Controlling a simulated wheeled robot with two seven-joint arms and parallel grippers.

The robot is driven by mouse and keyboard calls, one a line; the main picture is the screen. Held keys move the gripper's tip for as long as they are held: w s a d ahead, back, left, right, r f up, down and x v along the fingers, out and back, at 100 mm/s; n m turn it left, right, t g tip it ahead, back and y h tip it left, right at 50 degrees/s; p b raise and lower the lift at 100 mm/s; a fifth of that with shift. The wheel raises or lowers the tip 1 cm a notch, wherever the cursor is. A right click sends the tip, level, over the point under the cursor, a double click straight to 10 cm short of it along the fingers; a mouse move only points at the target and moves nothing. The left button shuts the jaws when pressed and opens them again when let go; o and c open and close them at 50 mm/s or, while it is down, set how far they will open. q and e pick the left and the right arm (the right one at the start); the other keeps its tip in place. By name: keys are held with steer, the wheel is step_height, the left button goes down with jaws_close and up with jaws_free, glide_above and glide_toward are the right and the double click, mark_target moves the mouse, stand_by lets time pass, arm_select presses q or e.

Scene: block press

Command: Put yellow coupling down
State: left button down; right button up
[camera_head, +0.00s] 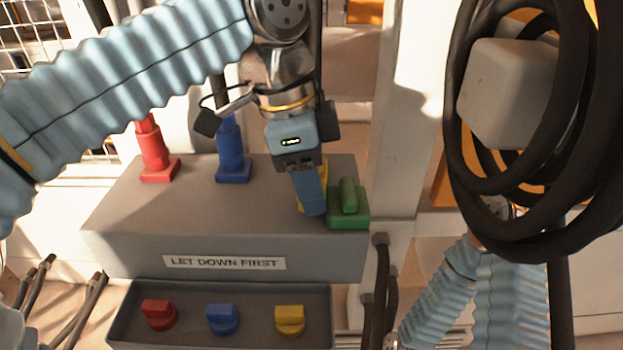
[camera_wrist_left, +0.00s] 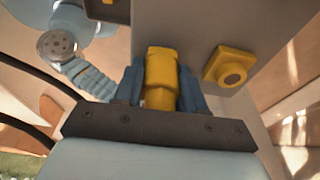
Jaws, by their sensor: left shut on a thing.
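My left gripper (camera_head: 309,205) points down over the right part of the grey block's top (camera_head: 190,205). It is shut on the yellow coupling, which is mostly hidden behind the fingers in the head view. In the left wrist view the yellow coupling (camera_wrist_left: 160,78) sits between the blue fingers of the left gripper (camera_wrist_left: 161,88). A square yellow base with a round middle (camera_wrist_left: 230,67) is on the grey surface to its right, apart from it in the picture. My right gripper is not in view.
A red coupling (camera_head: 153,152) and a blue coupling (camera_head: 232,155) stand on the block; a low green one (camera_head: 348,205) is close right of my fingers. The front tray (camera_head: 186,288) holds red, blue and yellow knobs. Black hoses (camera_head: 468,120) hang at the right.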

arm_select(q)
steer(key=shift+f, duration=0.6)
steer(key=c, duration=0.7)
jaws_free()
steer(key=shift+f+b, duration=0.15)
steer(key=shift+b, duration=0.15)
steer(key=shift+o, duration=0.2)
steer(key=shift+r, duration=0.4)
steer(key=p+v, duration=0.3)
steer(key=v, duration=0.5)
steer(key=shift+d+r, duration=0.1)
steer(key=shift+r, duration=0.15)
steer(key=shift+f, duration=0.1)
